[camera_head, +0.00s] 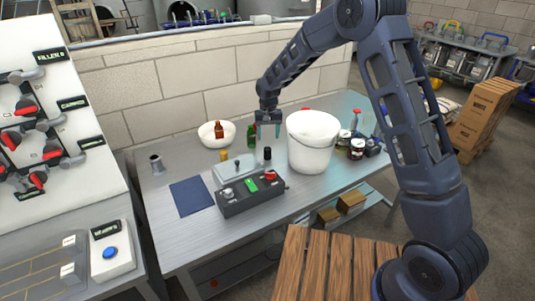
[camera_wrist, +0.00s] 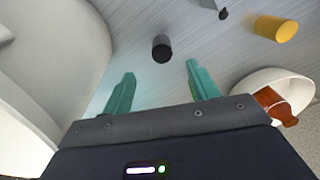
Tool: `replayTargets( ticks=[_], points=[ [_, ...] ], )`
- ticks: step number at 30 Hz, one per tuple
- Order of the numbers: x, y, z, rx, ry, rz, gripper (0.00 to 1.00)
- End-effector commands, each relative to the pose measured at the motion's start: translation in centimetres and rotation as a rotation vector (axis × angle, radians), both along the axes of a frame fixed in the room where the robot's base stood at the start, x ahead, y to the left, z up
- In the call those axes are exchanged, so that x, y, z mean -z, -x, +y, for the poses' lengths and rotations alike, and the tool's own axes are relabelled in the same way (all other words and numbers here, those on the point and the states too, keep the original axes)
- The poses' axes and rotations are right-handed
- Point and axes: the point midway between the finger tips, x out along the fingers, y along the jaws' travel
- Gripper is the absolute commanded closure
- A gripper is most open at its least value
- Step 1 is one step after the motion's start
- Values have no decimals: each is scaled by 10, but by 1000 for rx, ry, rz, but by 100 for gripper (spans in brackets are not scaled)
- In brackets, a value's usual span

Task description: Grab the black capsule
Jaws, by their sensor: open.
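The black capsule (camera_head: 267,153) stands on the grey metal table, between the control box and the white bucket. It also shows in the wrist view (camera_wrist: 162,48), ahead of the fingers and roughly between their lines. My gripper (camera_head: 268,130) is above the table, a little over and behind the capsule. In the wrist view its two teal fingers (camera_wrist: 157,88) are apart with nothing between them. The fingers do not touch the capsule.
A white bucket (camera_head: 312,142) stands close right of the capsule. A control box (camera_head: 250,194) with buttons is in front. A yellow capsule (camera_wrist: 276,29) and a white bowl (camera_wrist: 271,79) holding a brown bottle (camera_wrist: 277,104) are nearby. A blue mat (camera_head: 191,196) lies left.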

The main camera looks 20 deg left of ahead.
Motion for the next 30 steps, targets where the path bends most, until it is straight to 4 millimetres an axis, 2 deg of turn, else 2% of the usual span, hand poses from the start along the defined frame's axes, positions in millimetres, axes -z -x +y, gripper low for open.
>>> replayTargets(
  ticks=[10,17,27,30],
  points=[
    [44,1,0,-1,2,1,41],
    [58,1,1,-1,1,2,41],
    [99,1,3,1,2,2,41],
    [104,1,3,1,0,1,41]
  ],
)
